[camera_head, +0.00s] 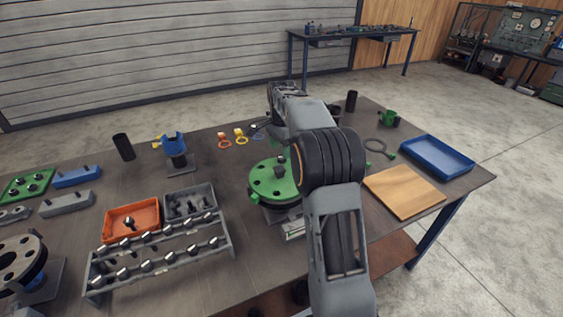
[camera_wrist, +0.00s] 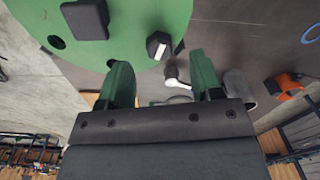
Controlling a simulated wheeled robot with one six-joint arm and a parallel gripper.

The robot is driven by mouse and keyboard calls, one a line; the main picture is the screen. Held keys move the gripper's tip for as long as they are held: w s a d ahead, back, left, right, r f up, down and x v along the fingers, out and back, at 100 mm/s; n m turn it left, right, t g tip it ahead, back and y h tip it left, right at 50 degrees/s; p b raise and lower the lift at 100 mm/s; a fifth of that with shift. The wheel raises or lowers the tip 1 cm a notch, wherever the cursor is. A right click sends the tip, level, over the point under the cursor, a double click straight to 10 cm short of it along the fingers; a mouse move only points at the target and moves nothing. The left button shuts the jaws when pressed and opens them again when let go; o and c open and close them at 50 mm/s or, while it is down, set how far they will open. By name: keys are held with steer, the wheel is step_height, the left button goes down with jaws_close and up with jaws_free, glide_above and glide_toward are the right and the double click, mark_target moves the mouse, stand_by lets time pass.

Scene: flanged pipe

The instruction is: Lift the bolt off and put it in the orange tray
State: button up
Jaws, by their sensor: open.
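The green flange (camera_head: 262,188) lies on its stand near the middle of the table. In the wrist view, the green flange (camera_wrist: 130,62) fills the upper left. A dark hex-headed bolt (camera_wrist: 153,40) with a pale face sits near its rim. My gripper (camera_wrist: 160,80) is open, with two green fingers and nothing between them; the bolt shows beyond the gap, apart from both fingers. In the head view my arm hides the gripper and part of the flange. The orange tray (camera_head: 147,211) is at the left of the flange, with one dark bolt in it.
A grey bin (camera_head: 206,190) stands beside the orange tray, and a bolt rack (camera_head: 228,243) runs in front. A dark block (camera_wrist: 87,18) stands on the flange. A wooden board (camera_head: 404,191) and blue tray (camera_head: 437,158) lie on the right.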

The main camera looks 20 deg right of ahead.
steer(key=shift+f, duration=1.8)
steer(key=c, duration=1.1)
